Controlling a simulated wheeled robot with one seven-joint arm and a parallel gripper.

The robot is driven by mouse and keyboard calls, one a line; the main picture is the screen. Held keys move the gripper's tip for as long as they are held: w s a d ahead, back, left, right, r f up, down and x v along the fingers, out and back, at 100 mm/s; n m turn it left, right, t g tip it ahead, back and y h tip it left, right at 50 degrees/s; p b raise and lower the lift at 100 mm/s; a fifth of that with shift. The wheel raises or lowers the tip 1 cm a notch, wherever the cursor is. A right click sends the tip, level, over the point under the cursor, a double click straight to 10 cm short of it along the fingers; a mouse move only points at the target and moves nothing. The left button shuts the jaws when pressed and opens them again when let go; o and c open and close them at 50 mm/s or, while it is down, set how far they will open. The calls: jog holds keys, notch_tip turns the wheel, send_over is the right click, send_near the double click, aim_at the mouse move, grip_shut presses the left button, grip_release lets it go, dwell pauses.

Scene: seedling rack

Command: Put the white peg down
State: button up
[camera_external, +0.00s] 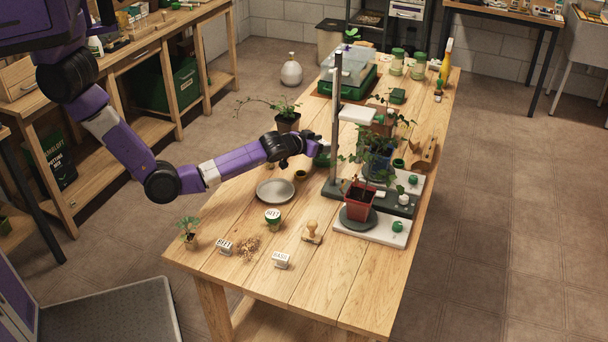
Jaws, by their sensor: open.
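My gripper (313,147) is over the middle of the wooden table (225,207), left of a grey upright post. It is open; its fingertips are small and dark here, and I cannot make out anything between them. I cannot identify the white peg with certainty. A small white knob-like piece (404,199) sits on a dark base at the right, well apart from my gripper; I cannot tell whether it is the peg.
The post (336,120) and leafy potted plants stand close to my gripper's right. A red pot (360,203) stands on a stand at the right. A metal dish (275,191), a wooden stamp (312,233) and small labelled blocks lie nearer.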

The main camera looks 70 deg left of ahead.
jog(key=shift+r, duration=0.25)
jog(key=shift+s+d, duration=0.15)
jog(key=shift+s, duration=0.2)
jog(key=v, duration=1.1)
jog(key=shift+d, duration=0.1)
